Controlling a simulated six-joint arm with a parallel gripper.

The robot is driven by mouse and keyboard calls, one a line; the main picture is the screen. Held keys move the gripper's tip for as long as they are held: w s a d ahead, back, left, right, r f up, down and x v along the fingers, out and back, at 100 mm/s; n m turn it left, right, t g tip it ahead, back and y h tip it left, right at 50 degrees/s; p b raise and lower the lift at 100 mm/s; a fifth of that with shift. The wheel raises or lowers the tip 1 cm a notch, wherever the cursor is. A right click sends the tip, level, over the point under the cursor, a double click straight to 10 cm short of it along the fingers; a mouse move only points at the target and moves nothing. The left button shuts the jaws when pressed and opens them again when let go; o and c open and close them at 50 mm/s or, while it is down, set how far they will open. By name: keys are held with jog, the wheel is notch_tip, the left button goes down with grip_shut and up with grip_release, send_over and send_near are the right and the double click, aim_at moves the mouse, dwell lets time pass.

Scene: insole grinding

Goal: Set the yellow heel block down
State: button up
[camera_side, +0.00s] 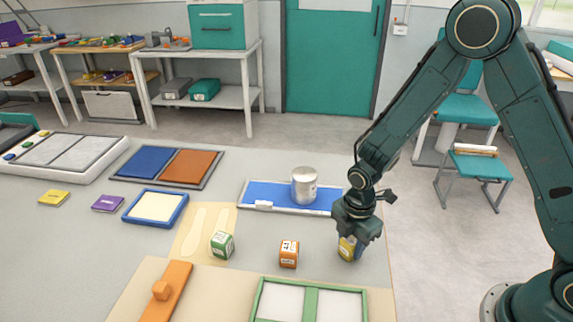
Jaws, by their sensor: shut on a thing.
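The yellow heel block (346,248) is at the right of the worktable, below my gripper (351,240). My gripper points down and is shut on it, with the fingers covering part of the block. I cannot tell whether the block's underside touches the table. An orange block (289,254) with a white label stands to its left. A green block (222,245) stands farther left by the pale insole shapes.
A blue tray (330,205) with a metal can (304,185) and a white piece lies behind my gripper. A green-framed tray (312,300) lies in front. An orange bar (166,292) with a knob lies at front left. The table's right edge is close to my gripper.

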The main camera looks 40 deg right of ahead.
aim_at(352, 239)
jog(key=shift+f, duration=0.15)
jog(key=o, duration=1)
jog(key=shift+r, duration=0.2)
notch_tip(352, 239, up, 12)
dwell(0.8)
